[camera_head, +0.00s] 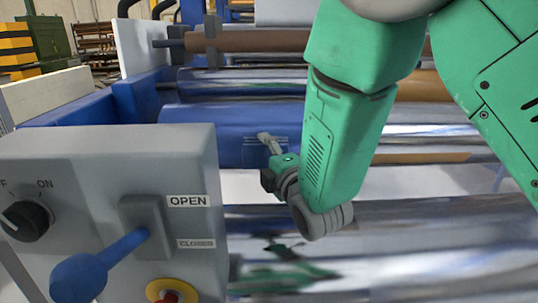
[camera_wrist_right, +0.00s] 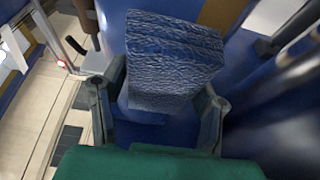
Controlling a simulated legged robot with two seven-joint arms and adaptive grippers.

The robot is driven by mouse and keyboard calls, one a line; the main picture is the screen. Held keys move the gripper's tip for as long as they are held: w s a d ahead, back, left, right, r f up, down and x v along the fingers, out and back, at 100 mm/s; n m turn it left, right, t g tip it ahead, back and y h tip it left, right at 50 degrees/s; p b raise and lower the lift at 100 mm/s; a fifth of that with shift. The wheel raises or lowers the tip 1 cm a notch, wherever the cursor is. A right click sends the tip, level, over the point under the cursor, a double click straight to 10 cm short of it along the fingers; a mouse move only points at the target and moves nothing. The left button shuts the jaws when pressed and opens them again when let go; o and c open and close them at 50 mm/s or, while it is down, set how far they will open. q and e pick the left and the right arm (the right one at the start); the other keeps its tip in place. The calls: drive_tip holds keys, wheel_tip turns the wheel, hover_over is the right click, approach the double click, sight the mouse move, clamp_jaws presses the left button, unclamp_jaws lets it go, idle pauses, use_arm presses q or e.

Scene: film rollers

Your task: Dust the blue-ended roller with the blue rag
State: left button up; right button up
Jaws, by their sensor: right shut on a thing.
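The blue-ended roller (camera_head: 210,119) lies across the machine in the head view, with a wide blue left end and a shiny metal length running right behind my arm. My right gripper (camera_head: 269,143) is just in front of its blue part. In the right wrist view my right gripper (camera_wrist_right: 157,97) is shut on the blue rag (camera_wrist_right: 172,60), a textured, folded block standing up between the fingers. In the head view the rag (camera_head: 257,154) shows only as a small blue patch by the fingers. I cannot tell whether it touches the roller. My left gripper is not in view.
A grey control box (camera_head: 110,165) with a dial, a blue lever (camera_head: 110,262) and OPEN and CLOSED labels fills the front left. More rollers lie behind, including a brown one (camera_head: 250,41). A large shiny roller (camera_head: 420,240) lies in front, below my right arm.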

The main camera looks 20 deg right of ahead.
drive_tip(key=shift+a, duration=0.3)
drive_tip(key=shift+s+a, duration=0.45)
drive_tip(key=shift+s, duration=0.4)
drive_tip(key=shift+s+a, duration=0.25)
drive_tip(key=shift+s, duration=0.75)
drive_tip(key=shift+s+a, duration=0.2)
drive_tip(key=shift+s, duration=0.9)
drive_tip(key=s, duration=0.1)
drive_tip(key=s+a, duration=0.1)
drive_tip(key=shift+s, duration=0.35)
drive_tip(key=w+d, duration=0.1)
drive_tip(key=w, duration=0.1)
drive_tip(key=w+d, duration=0.1)
drive_tip(key=w, duration=0.2)
drive_tip(key=w+d, duration=0.1)
drive_tip(key=w, duration=0.2)
drive_tip(key=shift+w+f, duration=0.15)
drive_tip(key=shift+w, duration=0.05)
